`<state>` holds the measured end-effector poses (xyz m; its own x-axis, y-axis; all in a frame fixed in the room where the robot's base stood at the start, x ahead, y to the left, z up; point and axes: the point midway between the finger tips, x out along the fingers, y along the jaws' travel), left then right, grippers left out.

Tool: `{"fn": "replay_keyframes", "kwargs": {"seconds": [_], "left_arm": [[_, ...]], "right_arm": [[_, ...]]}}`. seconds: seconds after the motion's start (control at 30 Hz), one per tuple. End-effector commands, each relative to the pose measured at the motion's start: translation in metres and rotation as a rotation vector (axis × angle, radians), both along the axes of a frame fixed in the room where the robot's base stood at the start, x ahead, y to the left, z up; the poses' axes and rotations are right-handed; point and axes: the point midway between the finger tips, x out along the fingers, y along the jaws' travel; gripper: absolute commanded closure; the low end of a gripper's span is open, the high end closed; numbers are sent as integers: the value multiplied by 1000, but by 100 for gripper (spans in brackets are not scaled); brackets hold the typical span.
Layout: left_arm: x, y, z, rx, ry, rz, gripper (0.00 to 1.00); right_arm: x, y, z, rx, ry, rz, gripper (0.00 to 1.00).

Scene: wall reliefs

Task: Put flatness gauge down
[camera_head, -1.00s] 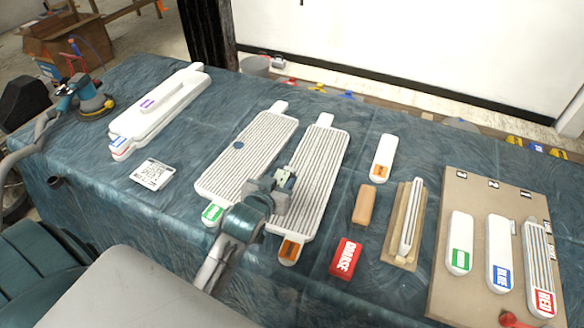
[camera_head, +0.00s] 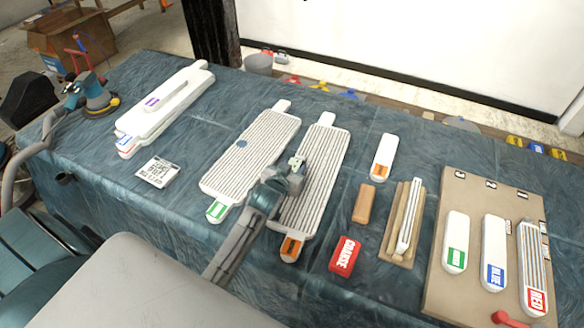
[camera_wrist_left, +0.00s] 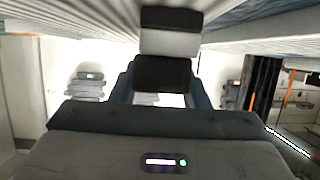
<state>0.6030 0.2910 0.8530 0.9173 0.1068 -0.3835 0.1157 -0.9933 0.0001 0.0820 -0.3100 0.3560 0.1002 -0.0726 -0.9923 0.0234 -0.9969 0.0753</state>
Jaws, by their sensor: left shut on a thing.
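My left gripper (camera_head: 297,172) is over the right one of two large white ribbed panels (camera_head: 318,160), near the gap between them. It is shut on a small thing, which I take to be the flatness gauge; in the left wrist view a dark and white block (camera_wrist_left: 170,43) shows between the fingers. The gripper hides most of it in the head view. I cannot tell whether it touches the panel. The left ribbed panel (camera_head: 250,155) has a green label and a round blue spot. My right gripper is not in view.
Left on the blue-covered table (camera_head: 110,200) are stacked white panels (camera_head: 165,110), a printed card (camera_head: 157,172) and a sander (camera_head: 98,98). To the right are a red COARSE block (camera_head: 345,255), a tan block (camera_head: 364,203), a wooden holder (camera_head: 395,240) and a brown board (camera_head: 440,270) with several pieces.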

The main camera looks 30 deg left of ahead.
Motion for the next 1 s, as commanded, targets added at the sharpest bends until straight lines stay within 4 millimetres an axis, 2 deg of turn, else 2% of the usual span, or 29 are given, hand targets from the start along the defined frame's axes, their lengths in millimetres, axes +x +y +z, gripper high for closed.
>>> {"fn": "replay_keyframes", "kwargs": {"seconds": [0.13, 0.17, 0.23, 0.27, 0.57, 0.67, 0.77, 1.0], "left_arm": [[0, 0, -3, 0, -1, 0, 89], [0, 0, -3, 0, -1, 0, 52], [0, 0, -2, 0, 0, 0, 39], [0, 0, -2, 0, 0, 0, 37], [0, 0, 0, 0, -1, 0, 37], [-7, -1, 2, 0, 0, 0, 37], [-20, -2, 7, 0, -1, 0, 37], [-67, -8, 26, 0, -1, 0, 37]], "right_arm": [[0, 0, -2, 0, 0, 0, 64], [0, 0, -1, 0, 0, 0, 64], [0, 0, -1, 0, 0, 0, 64], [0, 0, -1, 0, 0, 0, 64], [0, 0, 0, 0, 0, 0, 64], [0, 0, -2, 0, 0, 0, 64], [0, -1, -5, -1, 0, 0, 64], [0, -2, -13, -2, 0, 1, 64]]}}
